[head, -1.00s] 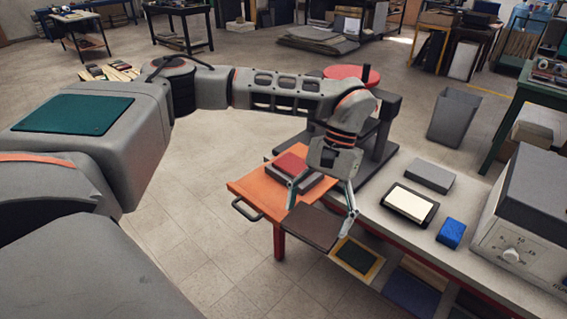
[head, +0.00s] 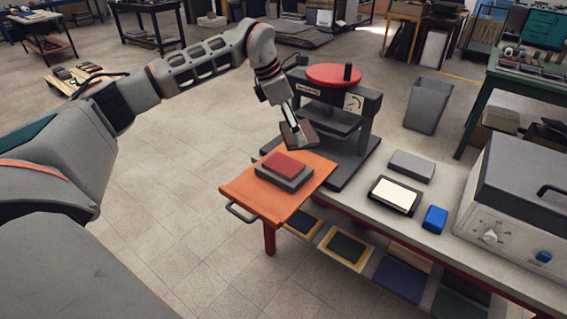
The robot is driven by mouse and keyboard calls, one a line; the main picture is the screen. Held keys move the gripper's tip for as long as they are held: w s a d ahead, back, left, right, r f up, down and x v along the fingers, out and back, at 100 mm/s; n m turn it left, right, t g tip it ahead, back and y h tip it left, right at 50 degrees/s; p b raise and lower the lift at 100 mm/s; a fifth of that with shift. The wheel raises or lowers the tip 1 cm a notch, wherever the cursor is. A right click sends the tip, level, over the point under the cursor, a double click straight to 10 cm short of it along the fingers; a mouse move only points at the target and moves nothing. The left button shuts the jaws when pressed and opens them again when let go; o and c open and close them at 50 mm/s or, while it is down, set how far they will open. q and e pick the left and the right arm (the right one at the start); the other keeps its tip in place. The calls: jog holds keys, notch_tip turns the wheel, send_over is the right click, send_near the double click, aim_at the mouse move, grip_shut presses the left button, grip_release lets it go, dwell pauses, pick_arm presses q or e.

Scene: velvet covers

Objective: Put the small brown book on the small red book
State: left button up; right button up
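The small red book (head: 285,164) lies flat on a larger grey book (head: 283,179) on the orange board (head: 247,190). My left gripper (head: 294,124) is shut on the small brown book (head: 307,135) and holds it tilted in the air. In the picture the brown book is just above and behind the red book, with a gap between them. The gripper and arm hide part of the brown book. My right gripper is not in view.
A press with a red wheel (head: 334,75) stands close behind the orange board. On the grey bench are a grey block (head: 411,165), a black-framed pale pad (head: 396,195), a blue block (head: 434,219) and a grey machine (head: 520,205). Dark and yellow-edged panels (head: 345,247) sit on the shelf below.

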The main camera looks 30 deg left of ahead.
pick_arm(q)
jog(key=shift+o, duration=0.2)
jog(key=w+a+r+n+t+y, duration=0.1)
jog(key=w+a+r+n+y, duration=0.1)
jog(key=a+n, duration=0.3)
jog(key=shift+w+a+r+n+y+p, duration=0.35)
jog(key=shift+w+r+n, duration=0.4)
jog(key=shift+n, duration=0.25)
jog(key=n, duration=0.1)
send_near(285, 163)
jog(key=x, duration=0.6)
jog(key=shift+s+b, duration=0.1)
jog(key=shift+b, duration=0.2)
jog(key=o, duration=1.1)
jog(key=shift+f, duration=0.1)
jog(key=shift+c, duration=0.2)
